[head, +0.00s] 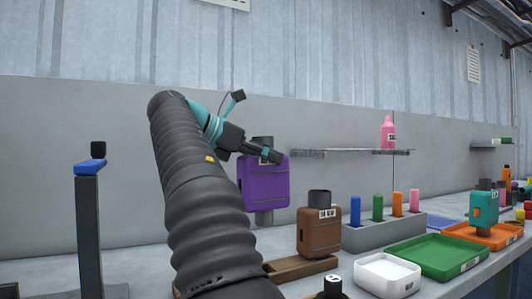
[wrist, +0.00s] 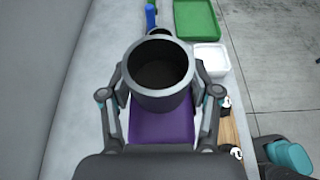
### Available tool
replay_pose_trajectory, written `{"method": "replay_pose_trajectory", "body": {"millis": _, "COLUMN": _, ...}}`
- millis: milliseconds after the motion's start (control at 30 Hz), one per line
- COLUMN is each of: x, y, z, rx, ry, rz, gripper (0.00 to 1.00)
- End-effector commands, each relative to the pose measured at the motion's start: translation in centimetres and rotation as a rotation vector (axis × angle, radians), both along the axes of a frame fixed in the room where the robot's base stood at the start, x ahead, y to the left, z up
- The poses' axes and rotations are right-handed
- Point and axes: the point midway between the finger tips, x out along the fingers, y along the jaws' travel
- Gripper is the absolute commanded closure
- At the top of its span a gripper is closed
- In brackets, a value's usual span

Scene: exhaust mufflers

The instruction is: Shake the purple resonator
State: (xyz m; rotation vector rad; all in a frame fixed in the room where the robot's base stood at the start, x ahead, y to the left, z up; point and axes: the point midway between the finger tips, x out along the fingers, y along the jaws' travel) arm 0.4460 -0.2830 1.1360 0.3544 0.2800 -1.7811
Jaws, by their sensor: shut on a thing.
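The purple resonator (head: 264,184) has a boxy purple body with a dark grey pipe neck on top and a stub below. My gripper (head: 272,156) is shut on its neck and holds it upright in the air above the bench. In the wrist view the round open neck (wrist: 158,75) of the purple resonator sits between the two fingers of my gripper (wrist: 160,100), with the purple body below it. The lower end of the resonator shows clear of the bench in the head view.
A brown resonator (head: 320,232) stands by a wooden tray (head: 290,268), right of and below the purple one. A white tray (head: 388,275), a green tray (head: 440,257) and a rack (head: 372,236) with several coloured pegs lie further right. A wall shelf (head: 350,152) carries a pink bottle (head: 388,132).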

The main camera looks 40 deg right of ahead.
Motion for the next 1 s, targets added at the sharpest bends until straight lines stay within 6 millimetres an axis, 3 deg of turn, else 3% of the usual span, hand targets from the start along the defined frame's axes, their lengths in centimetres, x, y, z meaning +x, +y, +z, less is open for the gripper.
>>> {"method": "replay_pose_trajectory", "body": {"millis": 33, "x": -0.1, "y": 0.0, "z": -1.7, "rx": -0.001, "ry": 0.001, "rz": 0.000, "gripper": 1.00}}
{"method": "replay_pose_trajectory", "body": {"millis": 200, "x": -0.1, "y": 0.0, "z": -3.5, "rx": -0.003, "ry": -0.002, "rz": 0.001, "gripper": 1.00}}
{"method": "replay_pose_trajectory", "body": {"millis": 467, "x": 0.0, "y": 0.0, "z": -3.5, "rx": -0.002, "ry": -0.002, "rz": 0.000, "gripper": 1.00}}
{"method": "replay_pose_trajectory", "body": {"millis": 700, "x": 0.0, "y": 0.0, "z": -0.4, "rx": -0.002, "ry": -0.005, "rz": 0.000, "gripper": 1.00}}
{"method": "replay_pose_trajectory", "body": {"millis": 900, "x": -0.2, "y": 0.0, "z": -3.3, "rx": -0.001, "ry": 0.003, "rz": 0.002, "gripper": 1.00}}
{"method": "replay_pose_trajectory", "body": {"millis": 1000, "x": 0.0, "y": 0.0, "z": -2.9, "rx": -0.003, "ry": -0.005, "rz": 0.001, "gripper": 1.00}}
